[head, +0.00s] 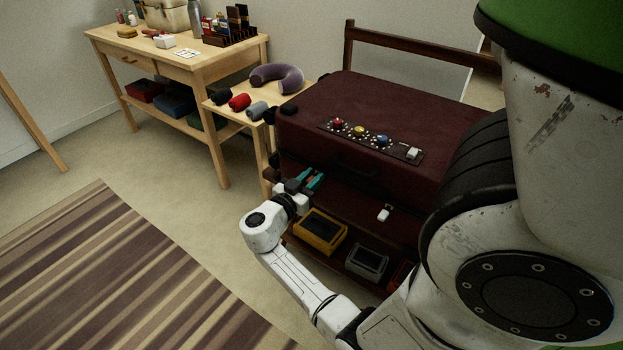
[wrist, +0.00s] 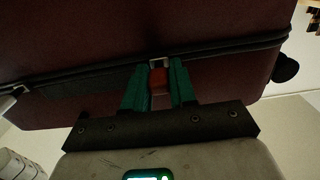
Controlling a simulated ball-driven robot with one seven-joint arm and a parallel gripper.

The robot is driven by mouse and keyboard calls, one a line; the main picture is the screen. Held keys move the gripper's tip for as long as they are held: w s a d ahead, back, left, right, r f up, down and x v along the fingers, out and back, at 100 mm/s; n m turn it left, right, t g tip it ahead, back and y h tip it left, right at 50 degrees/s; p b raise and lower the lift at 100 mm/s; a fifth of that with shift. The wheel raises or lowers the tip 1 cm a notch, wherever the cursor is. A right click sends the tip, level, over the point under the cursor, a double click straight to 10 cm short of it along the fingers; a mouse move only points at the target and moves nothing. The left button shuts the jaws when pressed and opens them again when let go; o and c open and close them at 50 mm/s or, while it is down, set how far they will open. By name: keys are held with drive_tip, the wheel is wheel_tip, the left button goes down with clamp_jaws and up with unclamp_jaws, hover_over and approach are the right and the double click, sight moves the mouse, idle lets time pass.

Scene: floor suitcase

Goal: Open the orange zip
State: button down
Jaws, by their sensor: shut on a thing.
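The dark red suitcase (head: 375,115) lies flat on a low stand in the head view. In the wrist view its side wall (wrist: 70,35) fills the upper part, with a dark zip line (wrist: 225,48) running across it. The orange zip pull (wrist: 158,78) hangs from a metal slider on that line. My gripper (wrist: 158,84) is shut on the orange pull, with a green finger on each side. In the head view my gripper (head: 308,181) is at the suitcase's near left side, and the orange pull cannot be made out there.
A pale pull (head: 383,214) hangs further right on the front. A panel (head: 370,139) with coloured knobs lies on top. A yellow-framed box (head: 320,231) and a grey box (head: 367,261) sit below. A side table holds a purple neck pillow (head: 277,77). The striped rug (head: 120,270) is clear.

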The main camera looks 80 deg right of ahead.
drive_tip(key=shift+w+d+f+b, duration=0.15)
drive_tip(key=shift+w+b, duration=0.1)
drive_tip(key=shift+b, duration=0.2)
drive_tip(key=w+d+b, duration=0.2)
drive_tip(key=w+b, duration=0.1)
drive_tip(key=b, duration=0.1)
drive_tip(key=w+d+b, duration=0.2)
drive_tip(key=w+b, duration=0.2)
drive_tip(key=w+d+b, duration=0.1)
drive_tip(key=w+b, duration=0.2)
drive_tip(key=b, duration=0.1)
drive_tip(key=shift+w+d+f+b, duration=0.3)
drive_tip(key=shift+d+b, duration=0.05)
drive_tip(key=shift+d, duration=0.05)
drive_tip(key=shift+w+d+r+b, duration=0.15)
drive_tip(key=shift+w+d+b, duration=0.15)
drive_tip(key=shift+w+b, duration=0.35)
drive_tip(key=shift+w+d+r, duration=0.1)
drive_tip(key=shift+w+r, duration=0.1)
drive_tip(key=shift+r, duration=0.05)
drive_tip(key=c, duration=1)
unclamp_jaws()
drive_tip(key=p+v, duration=0.1)
drive_tip(key=v, duration=0.9)
drive_tip(key=shift+w+a+p, duration=0.15)
drive_tip(key=shift+a+p, duration=0.2)
drive_tip(key=shift+p, duration=0.05)
